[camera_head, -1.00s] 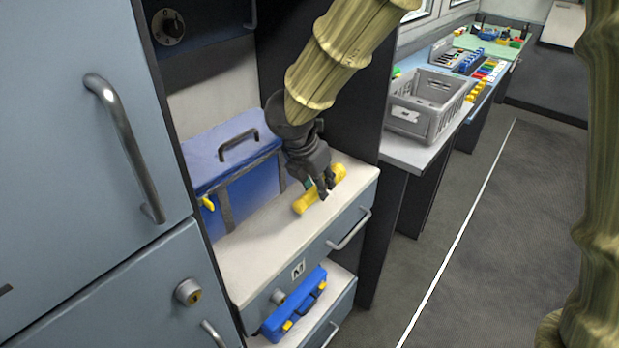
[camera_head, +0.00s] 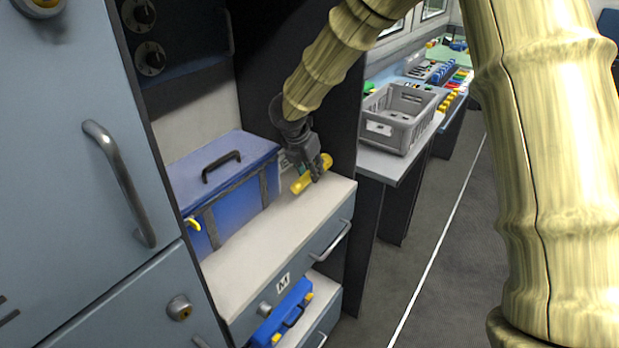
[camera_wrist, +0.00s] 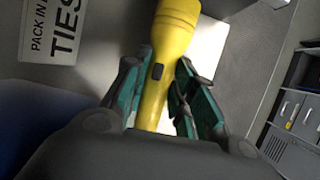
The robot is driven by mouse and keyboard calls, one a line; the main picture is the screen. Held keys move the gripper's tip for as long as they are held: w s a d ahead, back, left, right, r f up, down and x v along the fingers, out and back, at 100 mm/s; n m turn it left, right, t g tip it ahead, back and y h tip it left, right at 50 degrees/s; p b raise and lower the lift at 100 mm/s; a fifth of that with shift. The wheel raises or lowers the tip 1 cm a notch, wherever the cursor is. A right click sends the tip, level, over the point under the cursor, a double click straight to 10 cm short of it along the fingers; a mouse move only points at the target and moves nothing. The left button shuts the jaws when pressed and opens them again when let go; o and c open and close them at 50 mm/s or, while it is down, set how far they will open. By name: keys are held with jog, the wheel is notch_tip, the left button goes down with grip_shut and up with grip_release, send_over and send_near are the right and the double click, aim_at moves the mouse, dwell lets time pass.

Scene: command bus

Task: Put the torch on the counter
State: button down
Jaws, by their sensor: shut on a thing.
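The torch (camera_head: 312,174) is yellow with a dark switch. My gripper (camera_head: 318,170) is shut on it near the right end of the white counter (camera_head: 268,248), beside the blue box. In the wrist view the torch (camera_wrist: 166,75) lies between the two green-padded fingers (camera_wrist: 160,100), with its wide head pointing away from the gripper. In the head view the torch shows above the back of the counter top; whether it touches the surface I cannot tell.
A blue box (camera_head: 262,190) with a black handle stands on the counter. Below, a blue case (camera_head: 283,312) sits in an open drawer. A grey crate (camera_head: 403,108) stands on the bench at right. A sign (camera_wrist: 55,28) shows in the wrist view. The counter's front is clear.

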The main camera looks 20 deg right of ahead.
aim_at(308, 173)
notch_tip(308, 173, down, 4)
jog(key=shift+r+p, duration=0.25)
jog(key=shift+p, duration=0.15)
jog(key=shift+s+r, duration=0.1)
jog(key=shift+s, duration=0.05)
jog(key=shift+f, duration=0.2)
jog(key=c, duration=1.2)
grip_release()
jog(key=shift+o, duration=0.2)
jog(key=shift+r, duration=0.1)
jog(key=shift+r, duration=0.1)
jog(key=b+v, duration=0.1)
jog(key=v, duration=1.1)
jog(key=shift+a+b, duration=0.1)
jog(key=shift+b, duration=0.2)
